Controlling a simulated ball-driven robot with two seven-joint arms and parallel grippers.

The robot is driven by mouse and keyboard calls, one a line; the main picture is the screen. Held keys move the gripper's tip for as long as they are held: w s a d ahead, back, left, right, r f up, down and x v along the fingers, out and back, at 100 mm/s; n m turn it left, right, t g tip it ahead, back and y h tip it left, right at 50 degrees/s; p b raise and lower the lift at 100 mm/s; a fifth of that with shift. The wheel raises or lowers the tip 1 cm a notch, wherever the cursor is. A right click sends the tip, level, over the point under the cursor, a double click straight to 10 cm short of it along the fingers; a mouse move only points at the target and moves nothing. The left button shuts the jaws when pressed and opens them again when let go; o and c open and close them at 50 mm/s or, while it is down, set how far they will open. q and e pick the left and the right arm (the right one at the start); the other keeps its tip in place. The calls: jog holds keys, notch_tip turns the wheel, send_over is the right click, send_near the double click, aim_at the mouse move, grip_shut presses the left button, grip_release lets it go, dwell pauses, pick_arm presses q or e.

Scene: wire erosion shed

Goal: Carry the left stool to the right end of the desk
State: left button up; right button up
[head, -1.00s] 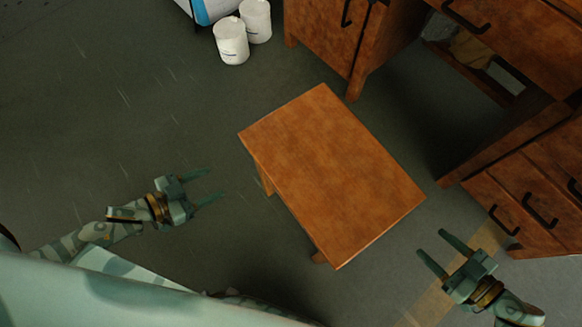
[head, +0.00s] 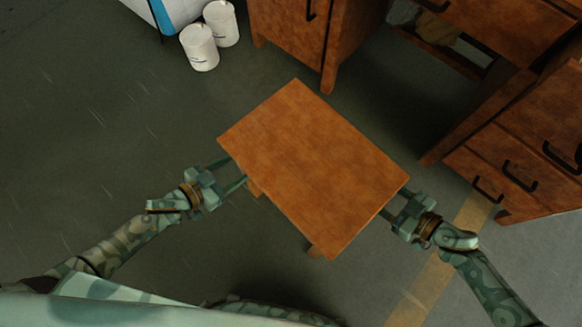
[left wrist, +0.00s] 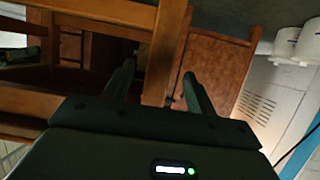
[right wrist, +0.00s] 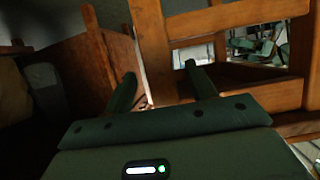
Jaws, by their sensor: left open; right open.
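The stool (head: 310,165) stands on the floor in the middle of the head view, its brown wooden top seen from above. My left gripper (head: 239,171) is open at its left side, the fingertips partly under the top's edge. In the left wrist view a stool leg (left wrist: 166,50) stands between the open fingers. My right gripper (head: 397,200) is open at its right side, tips partly hidden by the top. In the right wrist view another leg (right wrist: 152,50) rises between the fingers. The wooden desk (head: 500,150) is beyond the stool, at the upper right. No second stool shows.
A tan floor strip (head: 425,290) runs past my right arm. The floor at left is clear.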

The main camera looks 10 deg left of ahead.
pick_arm(q)
jog(key=shift+x, duration=2.2)
pick_arm(e)
jog(key=shift+x, duration=2.2)
pick_arm(q)
grip_shut()
pick_arm(e)
grip_shut()
